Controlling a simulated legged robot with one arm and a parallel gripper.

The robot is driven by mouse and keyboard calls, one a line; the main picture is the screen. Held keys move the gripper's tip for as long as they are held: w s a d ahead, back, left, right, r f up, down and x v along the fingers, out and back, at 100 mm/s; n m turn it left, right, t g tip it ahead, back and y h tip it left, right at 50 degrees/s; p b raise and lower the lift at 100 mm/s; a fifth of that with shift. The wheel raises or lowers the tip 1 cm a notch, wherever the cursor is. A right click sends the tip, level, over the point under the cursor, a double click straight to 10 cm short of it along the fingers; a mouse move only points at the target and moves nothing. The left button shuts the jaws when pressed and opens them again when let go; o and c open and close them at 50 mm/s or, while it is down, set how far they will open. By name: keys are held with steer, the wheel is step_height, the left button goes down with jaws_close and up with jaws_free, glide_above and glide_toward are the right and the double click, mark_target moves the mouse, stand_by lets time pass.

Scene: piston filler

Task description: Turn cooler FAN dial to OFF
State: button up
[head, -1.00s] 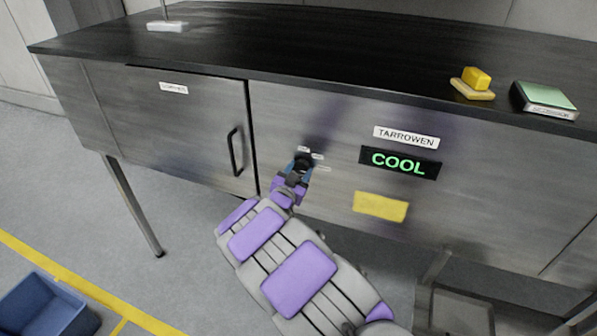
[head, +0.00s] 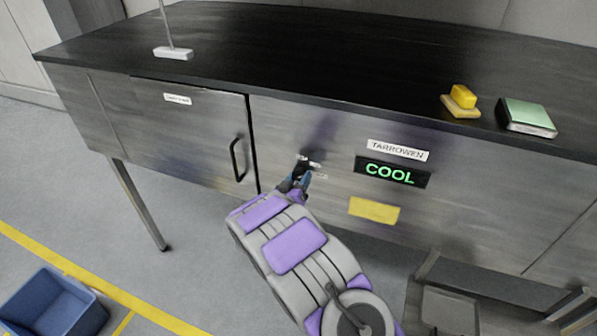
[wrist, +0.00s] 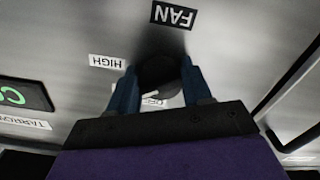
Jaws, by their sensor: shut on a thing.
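The FAN dial (wrist: 158,76) is a dark round knob on the metal cabinet front, seen upside down in the wrist view. A FAN label (wrist: 173,15) and a HIGH label (wrist: 106,62) sit around it; another label (wrist: 152,101) is partly hidden by the dial and fingers. My gripper (wrist: 160,88) has its two blue fingers on either side of the dial, shut on it. In the head view my gripper (head: 300,178) is at the cabinet front and mostly hides the dial. Which way the dial points cannot be told.
A lit COOL display (head: 392,172) and yellow label (head: 374,210) are to the right. A door handle (head: 237,160) stands out at left. The black countertop (head: 300,60) carries a yellow block (head: 462,98) and green-topped box (head: 527,115). A blue bin (head: 50,305) is on the floor.

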steer(key=n+p, duration=0.1)
steer(key=n, duration=0.1)
steer(key=n+p, duration=0.1)
steer(key=n, duration=0.1)
steer(key=n+p, duration=0.1)
steer(key=p, duration=0.1)
steer(key=shift+a+r+n, duration=0.1)
steer(key=shift+r+n, duration=0.25)
steer(key=shift+n, duration=0.05)
steer(key=n+p, duration=0.2)
steer(key=n, duration=0.2)
steer(key=shift+n, duration=0.4)
steer(key=shift+f, duration=0.1)
steer(key=o, duration=0.7)
steer(key=shift+c, duration=0.2)
steer(key=o, duration=0.4)
steer(key=shift+a+f, duration=0.1)
steer(key=shift+a, duration=0.1)
steer(key=shift+d, duration=0.1)
steer(key=shift+s, duration=0.1)
